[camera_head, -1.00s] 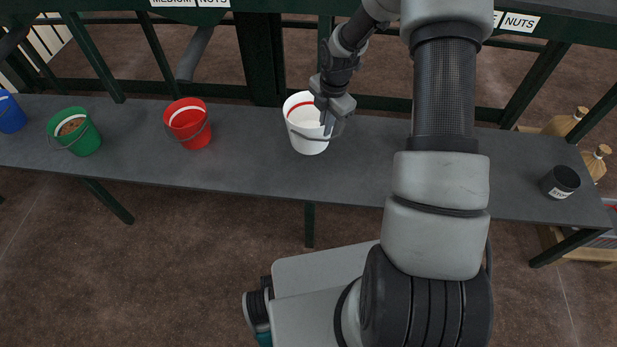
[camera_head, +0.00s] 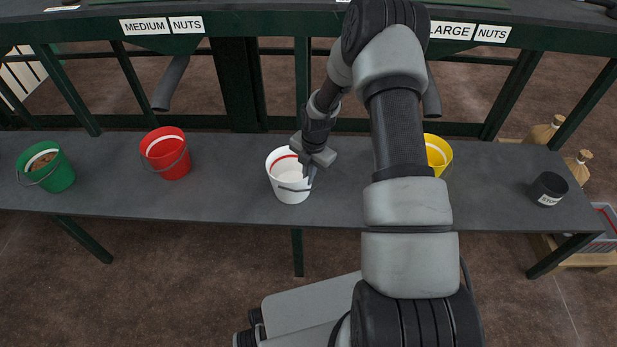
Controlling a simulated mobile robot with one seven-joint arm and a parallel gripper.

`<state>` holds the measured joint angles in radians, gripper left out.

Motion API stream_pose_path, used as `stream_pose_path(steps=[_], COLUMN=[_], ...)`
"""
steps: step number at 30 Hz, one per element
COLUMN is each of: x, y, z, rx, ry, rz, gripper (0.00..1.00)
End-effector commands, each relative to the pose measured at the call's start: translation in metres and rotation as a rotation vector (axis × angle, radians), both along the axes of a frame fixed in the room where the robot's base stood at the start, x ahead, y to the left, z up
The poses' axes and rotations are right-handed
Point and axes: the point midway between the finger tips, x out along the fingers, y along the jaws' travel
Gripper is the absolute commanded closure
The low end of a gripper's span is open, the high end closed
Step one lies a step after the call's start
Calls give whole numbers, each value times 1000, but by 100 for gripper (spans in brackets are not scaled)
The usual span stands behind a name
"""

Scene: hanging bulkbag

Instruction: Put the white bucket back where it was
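The white bucket (camera_head: 291,192) is at the middle of the dark shelf (camera_head: 230,205), upright or nearly so, with a red band inside its rim. It appears low over or on the shelf's front half; I cannot tell whether its base touches. My gripper (camera_head: 309,174) is at the bucket's right rim, with its fingers pointing down. It appears shut on the rim, though the fingers are small and partly hidden. The bucket's handle hangs across its front.
A red bucket (camera_head: 168,160) and a green bucket (camera_head: 55,177) with brown contents stand to the left. A yellow bucket (camera_head: 437,150) is partly behind my arm. A black pot (camera_head: 548,189) stands at the right end. Chutes hang under the MEDIUM and LARGE NUTS signs.

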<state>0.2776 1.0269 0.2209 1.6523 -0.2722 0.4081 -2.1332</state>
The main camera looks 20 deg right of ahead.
Motion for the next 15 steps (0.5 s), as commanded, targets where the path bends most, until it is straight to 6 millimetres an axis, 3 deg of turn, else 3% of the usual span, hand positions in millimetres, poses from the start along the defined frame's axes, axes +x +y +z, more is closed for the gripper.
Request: stream_pose_path(steps=[8,12,15], x=[1,0,0], y=[0,0,0], z=[-3,-2,-1], rx=[0,-1,-1], ry=[-1,-1,-1], rz=[0,0,0], gripper=[100,79,79])
